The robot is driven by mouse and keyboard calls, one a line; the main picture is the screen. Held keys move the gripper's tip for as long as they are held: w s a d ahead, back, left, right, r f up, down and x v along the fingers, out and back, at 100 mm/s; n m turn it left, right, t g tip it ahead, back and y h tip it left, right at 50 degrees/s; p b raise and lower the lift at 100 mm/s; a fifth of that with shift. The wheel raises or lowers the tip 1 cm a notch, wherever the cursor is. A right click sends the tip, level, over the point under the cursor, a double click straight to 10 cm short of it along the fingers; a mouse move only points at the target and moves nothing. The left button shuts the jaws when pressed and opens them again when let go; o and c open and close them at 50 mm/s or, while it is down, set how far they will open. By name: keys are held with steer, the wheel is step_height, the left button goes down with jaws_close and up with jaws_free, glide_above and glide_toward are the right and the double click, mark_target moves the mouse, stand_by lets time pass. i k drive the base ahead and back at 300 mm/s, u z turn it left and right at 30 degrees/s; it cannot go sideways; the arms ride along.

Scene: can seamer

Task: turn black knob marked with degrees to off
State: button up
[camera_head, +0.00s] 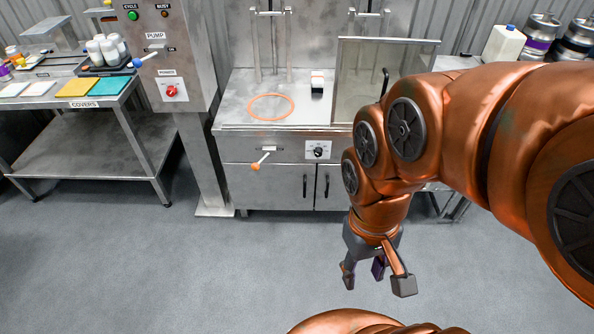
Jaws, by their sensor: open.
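The black knob (319,152) sits on a white dial plate on the front panel of the steel cabinet (240,150). Its degree marks and pointer are too small to read in the head view. My gripper (376,282) hangs low, in front of the cabinet, below and to the right of the knob. It points down, its fingers are spread, and nothing is between them. It is well apart from the knob, and the knob is not hidden by my arm.
Left of the knob, a lever with an orange tip (257,166) sticks out from the panel. A grey column (180,60) with a red knob (171,91) stands left. A clear guard (385,80) rises above the cabinet's right side. The floor (200,270) in front is clear.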

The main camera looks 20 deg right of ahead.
mark_target(317, 151)
steer(key=u, duration=0.25)
steer(key=k, duration=0.7)
steer(key=u, duration=0.95)
steer(key=i, duration=1.5)
steer(key=z, duration=1.1)
steer(key=i, duration=0.4)
steer(key=z, duration=0.5)
